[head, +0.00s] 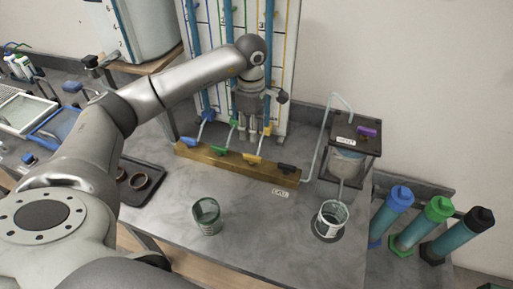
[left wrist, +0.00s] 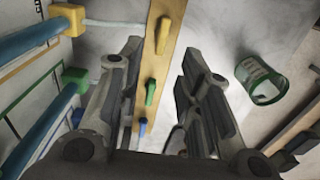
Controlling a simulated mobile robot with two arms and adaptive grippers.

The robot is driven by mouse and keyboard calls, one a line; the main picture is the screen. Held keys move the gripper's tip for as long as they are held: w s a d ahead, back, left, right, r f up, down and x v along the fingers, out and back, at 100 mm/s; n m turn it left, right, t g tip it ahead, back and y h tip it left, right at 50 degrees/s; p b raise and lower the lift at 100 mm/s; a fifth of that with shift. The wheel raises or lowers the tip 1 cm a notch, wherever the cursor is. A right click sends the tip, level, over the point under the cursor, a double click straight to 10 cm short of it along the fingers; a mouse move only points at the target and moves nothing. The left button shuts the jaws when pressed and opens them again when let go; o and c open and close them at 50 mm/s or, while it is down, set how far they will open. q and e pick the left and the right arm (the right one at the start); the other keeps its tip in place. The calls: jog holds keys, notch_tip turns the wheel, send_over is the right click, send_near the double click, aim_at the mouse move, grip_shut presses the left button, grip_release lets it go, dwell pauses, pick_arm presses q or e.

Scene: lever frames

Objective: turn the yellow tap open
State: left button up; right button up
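The yellow tap (head: 252,158) is a small lever on a long wooden bar (head: 205,154), between a green tap (head: 220,150) and a black tap (head: 286,168). In the left wrist view the yellow tap (left wrist: 163,36) lies roughly along the bar, just beyond my fingertips. My left gripper (head: 248,138) points down behind the bar in the head view, close to the yellow tap. In the left wrist view its two fingers (left wrist: 160,62) are spread apart with nothing between them touching. My right gripper is not in view.
A blue tap (head: 188,141) sits at the bar's left end. A green glass (head: 207,216) stands in front of the bar. Another glass (head: 331,217) stands below a framed vessel (head: 347,163) at right. Coloured pipes (head: 229,60) rise behind. The table between is clear.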

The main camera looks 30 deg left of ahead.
aim_at(252, 156)
pick_arm(q)
jog(key=f+p, duration=0.3)
jog(key=f, duration=0.6)
jog(key=shift+s+f, duration=0.1)
jog(key=shift+s, duration=0.1)
jog(key=shift+f, duration=0.6)
grip_shut()
